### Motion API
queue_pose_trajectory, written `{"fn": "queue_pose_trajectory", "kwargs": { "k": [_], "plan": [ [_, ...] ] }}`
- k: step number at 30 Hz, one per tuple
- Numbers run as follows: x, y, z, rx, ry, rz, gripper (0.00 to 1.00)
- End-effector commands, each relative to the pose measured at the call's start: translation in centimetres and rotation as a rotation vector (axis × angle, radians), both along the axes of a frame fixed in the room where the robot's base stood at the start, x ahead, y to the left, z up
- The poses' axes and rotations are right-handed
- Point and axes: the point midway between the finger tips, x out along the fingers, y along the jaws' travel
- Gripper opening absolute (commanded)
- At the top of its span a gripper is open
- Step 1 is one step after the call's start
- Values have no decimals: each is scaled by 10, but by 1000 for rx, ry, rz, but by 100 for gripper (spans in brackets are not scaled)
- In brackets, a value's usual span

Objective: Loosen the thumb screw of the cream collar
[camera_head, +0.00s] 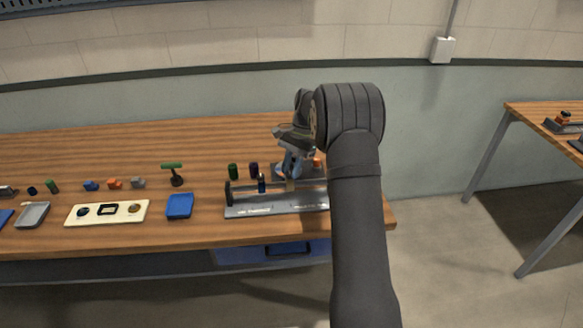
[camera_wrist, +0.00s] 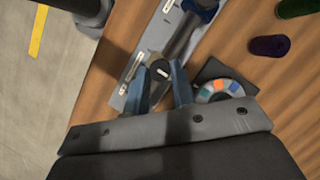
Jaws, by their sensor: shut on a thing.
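The cream collar (camera_head: 291,185) sits on the roller fixture (camera_head: 265,209), mostly hidden under my gripper (camera_head: 289,174) in the head view. In the wrist view a round thumb screw (camera_wrist: 161,70) with a white mark on top shows at the fingertips. My gripper (camera_wrist: 162,84) has its two blue-grey fingers on either side of the screw, shut on it from above. How far the screw is turned cannot be told.
A round dial with coloured patches (camera_wrist: 218,91) lies close to my right finger in the wrist view. A blue block (camera_head: 180,206) and cream tray (camera_head: 120,217) lie to the left.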

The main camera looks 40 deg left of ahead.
Motion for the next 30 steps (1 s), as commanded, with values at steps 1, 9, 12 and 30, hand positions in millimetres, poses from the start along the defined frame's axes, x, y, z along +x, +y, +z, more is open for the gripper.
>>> {"fn": "queue_pose_trajectory", "kwargs": {
  "k": [1, 9, 12, 30],
  "plan": [
    [0, 0, 0, -1, 0, 4, 0],
    [0, 1, 0, -1, -1, 92, 0],
    [1, 2, 0, 0, -1, 159, 0],
    [-2, 7, 1, 0, -2, 716, 0]
  ]
}}
